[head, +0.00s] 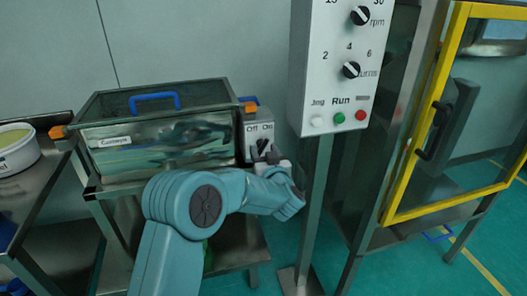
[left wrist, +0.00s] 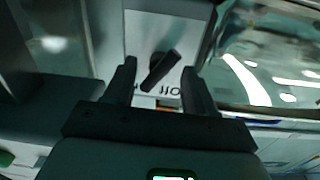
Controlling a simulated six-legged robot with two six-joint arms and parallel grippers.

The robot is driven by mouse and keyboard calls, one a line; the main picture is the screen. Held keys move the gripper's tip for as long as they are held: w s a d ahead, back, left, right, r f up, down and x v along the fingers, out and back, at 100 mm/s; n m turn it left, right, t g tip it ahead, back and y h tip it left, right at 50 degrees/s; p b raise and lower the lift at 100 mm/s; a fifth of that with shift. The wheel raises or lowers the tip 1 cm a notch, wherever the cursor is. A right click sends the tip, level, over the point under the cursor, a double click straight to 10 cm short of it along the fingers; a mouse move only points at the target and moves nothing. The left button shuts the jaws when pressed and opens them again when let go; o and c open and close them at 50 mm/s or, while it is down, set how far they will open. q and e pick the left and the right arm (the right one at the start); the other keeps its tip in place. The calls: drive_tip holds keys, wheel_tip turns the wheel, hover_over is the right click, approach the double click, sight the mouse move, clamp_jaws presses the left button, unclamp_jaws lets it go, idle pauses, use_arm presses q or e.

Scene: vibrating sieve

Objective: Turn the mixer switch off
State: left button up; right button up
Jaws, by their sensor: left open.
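The mixer switch is a dark knob (head: 263,147) on a small pale box (head: 250,113) marked "Off" and "On", at the right end of the metal mixer (head: 165,160). In the left wrist view the knob (left wrist: 162,70) is slanted on the white panel (left wrist: 150,25), with the lettering upside down; its lower end leans toward the side away from "Off". My left gripper (left wrist: 159,65) is open, one finger on each side of the knob; I cannot tell whether they touch it. In the head view my left gripper (head: 270,156) partly covers the box's lower part. My right gripper is not in view.
A control panel (head: 338,90) with dials and "Jng", "Run" and red buttons stands on a post just right of my gripper. A yellow-framed cabinet (head: 395,185) is farther right. A white round container (head: 15,150) sits on a table at left.

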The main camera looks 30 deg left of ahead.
use_arm(q)
drive_tip(key=shift+w+a, duration=0.3)
drive_tip(key=shift+a, duration=0.1)
clamp_jaws()
drive_tip(key=n+b, duration=0.4)
drive_tip(key=n, duration=0.1)
drive_tip(key=n+b, duration=0.4)
drive_tip(key=b, duration=0.1)
drive_tip(key=shift+d+f+n, duration=0.1)
drive_tip(key=shift+f+n, duration=0.1)
drive_tip(key=shift+n, duration=0.2)
drive_tip(key=c, duration=1)
unclamp_jaws()
drive_tip(key=shift+r+n+b, duration=0.15)
drive_tip(key=shift+n+b, duration=0.75)
drive_tip(key=shift+n, duration=0.3)
